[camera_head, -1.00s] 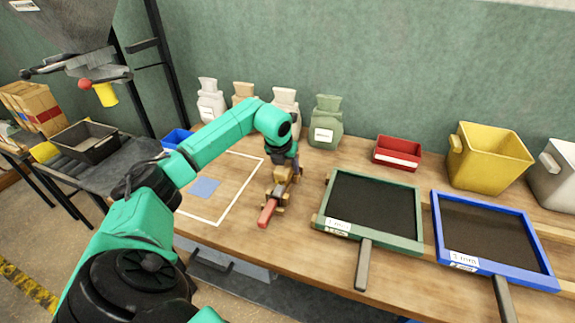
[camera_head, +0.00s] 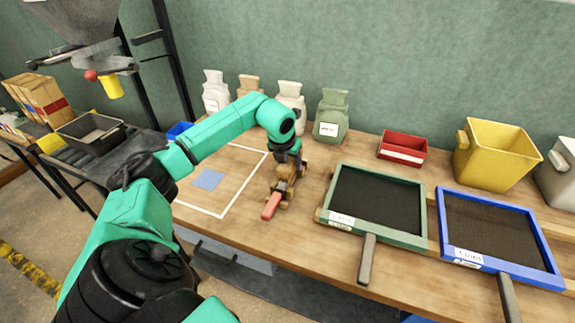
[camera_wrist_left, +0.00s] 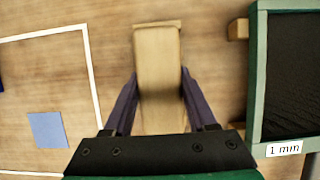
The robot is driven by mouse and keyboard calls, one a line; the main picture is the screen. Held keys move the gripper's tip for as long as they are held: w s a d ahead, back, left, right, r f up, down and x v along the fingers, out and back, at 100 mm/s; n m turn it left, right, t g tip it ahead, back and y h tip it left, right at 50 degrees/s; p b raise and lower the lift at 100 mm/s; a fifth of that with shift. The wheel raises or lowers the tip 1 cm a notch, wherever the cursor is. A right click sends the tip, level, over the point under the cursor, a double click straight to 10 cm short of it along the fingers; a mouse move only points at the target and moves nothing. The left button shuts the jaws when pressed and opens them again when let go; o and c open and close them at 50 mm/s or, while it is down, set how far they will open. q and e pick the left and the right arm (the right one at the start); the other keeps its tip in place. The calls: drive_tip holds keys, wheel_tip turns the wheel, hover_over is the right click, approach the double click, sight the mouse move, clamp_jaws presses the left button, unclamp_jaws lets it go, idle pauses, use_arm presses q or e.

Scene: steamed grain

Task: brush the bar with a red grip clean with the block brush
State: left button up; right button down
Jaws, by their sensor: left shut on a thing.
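My left gripper (camera_head: 287,170) points down at the table, left of the green-framed sieve. In the left wrist view its two dark fingers (camera_wrist_left: 158,100) are shut on a pale wooden block (camera_wrist_left: 158,60), which looks like the block brush. The bar's red grip (camera_head: 272,206) sticks out toward the table's front edge, just in front of and below the gripper. The rest of the bar is hidden by the gripper and the wooden pieces around it. I cannot tell whether the bristles touch the bar. My right gripper is not in view.
The green-framed sieve (camera_head: 330,219) and the blue-framed sieve (camera_head: 441,222) stand to the right. A white outlined area with a blue square (camera_head: 208,179) lies to the left. Several sacks (camera_head: 331,118), a red bin (camera_head: 403,149) and a yellow bucket (camera_head: 495,160) line the back.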

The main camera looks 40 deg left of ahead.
use_arm(q)
drive_tip(key=shift+w+a+r, duration=0.1)
drive_tip(key=shift+w+a, duration=0.1)
drive_tip(key=shift+w, duration=0.4)
drive_tip(key=shift+w+a, duration=0.25)
drive_tip(key=shift+w, duration=0.45)
drive_tip(key=shift+s+d+f, duration=0.1)
drive_tip(key=shift+s+d, duration=0.1)
drive_tip(key=shift+s, duration=0.45)
drive_tip(key=shift+s+d+f, duration=0.1)
drive_tip(key=shift+s+d, duration=0.15)
drive_tip(key=shift+s, duration=0.4)
drive_tip(key=shift+s+d+f, duration=0.1)
drive_tip(key=shift+s+d, duration=0.1)
drive_tip(key=shift+s, duration=0.45)
drive_tip(key=shift+s+d+r, duration=0.2)
drive_tip(key=shift+s, duration=0.35)
drive_tip(key=shift+w, duration=0.1)
wheel_tip(320, 180, up, 8)
drive_tip(key=p, duration=0.5)
drive_tip(key=shift+r, duration=0.15)
